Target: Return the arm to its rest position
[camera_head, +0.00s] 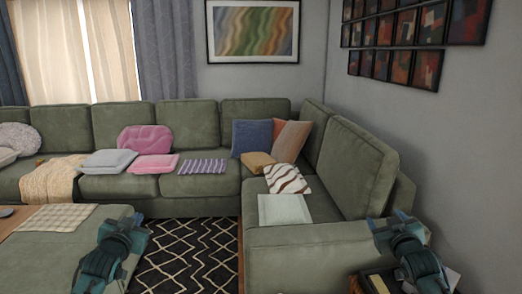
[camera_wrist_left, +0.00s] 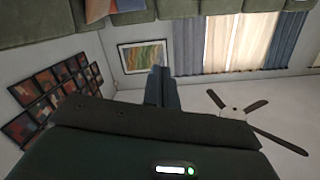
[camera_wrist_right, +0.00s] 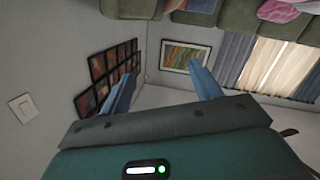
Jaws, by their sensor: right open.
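My left gripper (camera_head: 130,224) is raised at the lower left of the head view, in front of the ottoman. In the left wrist view its two fingers (camera_wrist_left: 160,85) are together with nothing seen between them. My right gripper (camera_head: 390,222) is raised at the lower right, in front of the near sofa arm. In the right wrist view its fingers (camera_wrist_right: 162,88) stand apart and the gap is empty. Both wrist views look toward the walls and the sofa, shown upside down or tilted.
A green sectional sofa (camera_head: 275,238) holds pillows and folded cloths. A green ottoman (camera_head: 55,255) with a checked cloth (camera_head: 55,217) is at left. A patterned rug (camera_head: 190,255) lies between. A small side table (camera_head: 357,284) with items is below my right gripper.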

